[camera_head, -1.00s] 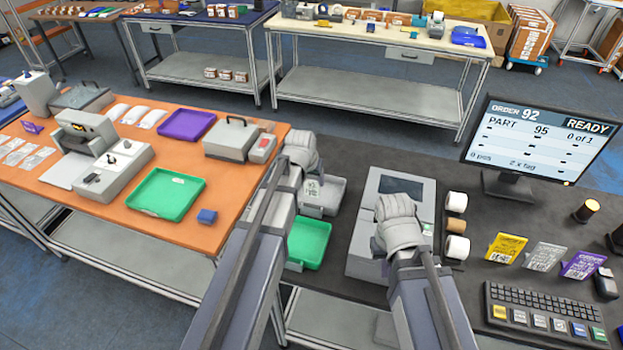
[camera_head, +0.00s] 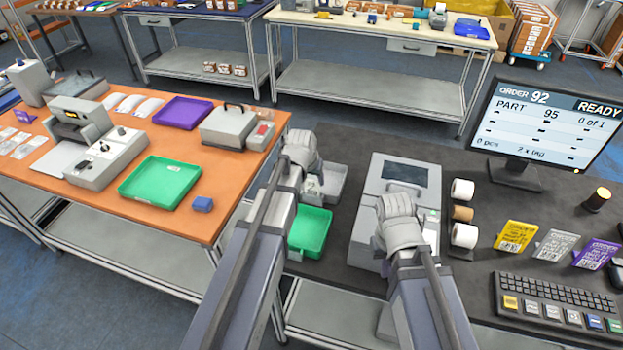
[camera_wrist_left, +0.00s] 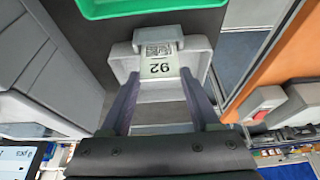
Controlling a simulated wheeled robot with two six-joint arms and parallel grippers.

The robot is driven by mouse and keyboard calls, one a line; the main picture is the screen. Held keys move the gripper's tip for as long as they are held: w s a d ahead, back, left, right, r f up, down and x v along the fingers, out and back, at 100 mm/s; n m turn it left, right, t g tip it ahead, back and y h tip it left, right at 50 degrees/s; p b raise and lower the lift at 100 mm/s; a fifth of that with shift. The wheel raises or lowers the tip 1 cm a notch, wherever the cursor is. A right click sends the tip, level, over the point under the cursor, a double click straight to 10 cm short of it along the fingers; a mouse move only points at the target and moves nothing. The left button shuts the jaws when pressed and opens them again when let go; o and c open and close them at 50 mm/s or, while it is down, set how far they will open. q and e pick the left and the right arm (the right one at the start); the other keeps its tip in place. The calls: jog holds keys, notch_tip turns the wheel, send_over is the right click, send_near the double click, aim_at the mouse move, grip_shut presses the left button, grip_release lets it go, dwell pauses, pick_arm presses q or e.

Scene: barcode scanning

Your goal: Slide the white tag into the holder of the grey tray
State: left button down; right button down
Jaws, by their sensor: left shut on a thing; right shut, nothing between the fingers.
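The white tag (camera_wrist_left: 160,66), with a printed 92 and a barcode, is between the fingers of my left gripper (camera_wrist_left: 158,88) in the left wrist view. Its barcode end lies at the grey holder (camera_wrist_left: 155,38) on the edge of the grey tray (camera_wrist_left: 200,55); I cannot tell how deep it sits. In the head view my left gripper (camera_head: 311,190) is over the grey tray (camera_head: 335,180), and my wrist hides much of both. My right gripper (camera_head: 381,246) is shut and empty over the grey printer, partly hidden by its wrist.
A green tray (camera_head: 311,232) lies just in front of the grey tray. The grey printer (camera_head: 400,172) stands to the right, with label rolls (camera_head: 463,190) beside it. The orange table (camera_head: 235,190) is to the left, with a grey case (camera_head: 228,127) near its edge.

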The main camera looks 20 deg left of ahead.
pick_arm(q)
jog(key=shift+c, duration=0.2)
grip_release()
dwell(0.3)
jog(key=p+v, duration=0.7)
jog(key=shift+s+r, duration=0.2)
jog(key=shift+r, duration=0.1)
pick_arm(e)
notch_tip(320, 180, up, 7)
pick_arm(q)
jog(key=s+d+f+g, duration=0.1)
jog(key=s+d+g, duration=0.1)
jog(key=s, duration=0.6)
jog(key=s+d+f+g, duration=0.1)
jog(key=s+g, duration=0.1)
jog(key=s, duration=0.6)
jog(key=s+d+f+m+b, duration=0.1)
jog(key=s+d+f+b, duration=0.1)
jog(key=d, duration=0.3)
jog(key=s+d+f+m+y+b, duration=0.1)
jog(key=s+d+f+m+b, duration=0.1)
jog(key=d, duration=0.3)
jog(key=shift+s+d+f+g+y+b, duration=0.2)
jog(key=shift+s+f+g+y+b, duration=0.1)
jog(key=shift+g+b, duration=0.1)
pick_arm(e)
notch_tip(320, 180, down, 5)
jog(key=shift+r, duration=0.1)
